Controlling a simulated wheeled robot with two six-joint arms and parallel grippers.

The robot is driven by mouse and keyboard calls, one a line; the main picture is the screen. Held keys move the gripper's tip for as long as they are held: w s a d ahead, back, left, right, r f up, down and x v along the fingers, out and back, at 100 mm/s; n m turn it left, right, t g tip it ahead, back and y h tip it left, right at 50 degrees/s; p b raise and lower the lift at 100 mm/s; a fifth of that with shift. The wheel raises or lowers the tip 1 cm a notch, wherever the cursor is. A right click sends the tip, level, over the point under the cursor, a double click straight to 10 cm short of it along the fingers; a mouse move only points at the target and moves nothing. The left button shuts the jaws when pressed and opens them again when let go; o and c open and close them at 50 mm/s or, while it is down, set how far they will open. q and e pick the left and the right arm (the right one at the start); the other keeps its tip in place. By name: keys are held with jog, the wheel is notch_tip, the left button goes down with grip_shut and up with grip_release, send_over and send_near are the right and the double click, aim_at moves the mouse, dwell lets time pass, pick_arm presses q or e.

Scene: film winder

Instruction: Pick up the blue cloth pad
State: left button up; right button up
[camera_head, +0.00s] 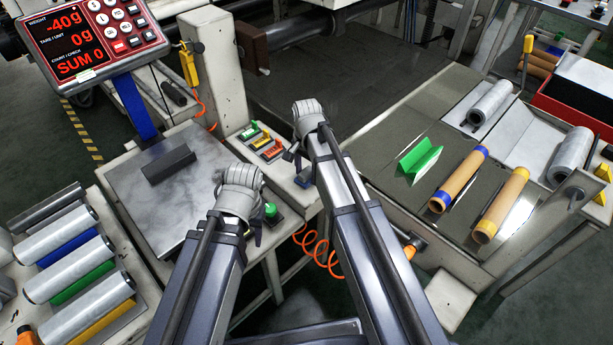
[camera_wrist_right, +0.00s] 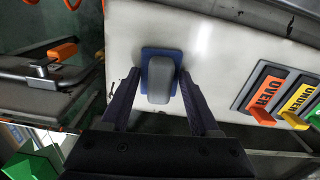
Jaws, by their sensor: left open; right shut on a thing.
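The blue cloth pad (camera_wrist_right: 147,58) lies on the white panel top in the right wrist view, with a grey rounded grip on its upper side. My right gripper (camera_wrist_right: 159,78) has its two dark fingers on either side of that grip and is shut on the pad.
Green, yellow and orange labelled switches (camera_head: 262,143) sit close to the left of my right gripper. A green button (camera_head: 270,210) stands beside my left gripper. The scale plate (camera_head: 150,220) bears a dark block (camera_head: 168,165). A coiled orange cable (camera_head: 318,245) hangs below.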

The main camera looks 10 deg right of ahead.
aim_at(306, 171)
jog(key=c, duration=0.8)
pick_arm(q)
jog(key=shift+r, duration=0.15)
pick_arm(e)
jog(key=shift+o, duration=0.2)
jog(key=shift+r, duration=0.15)
notch_tip(306, 171, up, 10)
jog(key=p, duration=1)
pick_arm(q)
notch_tip(306, 171, up, 10)
pick_arm(e)
jog(key=o, duration=0.8)
jog(key=c, duration=0.6)
jog(key=shift+c, duration=0.2)
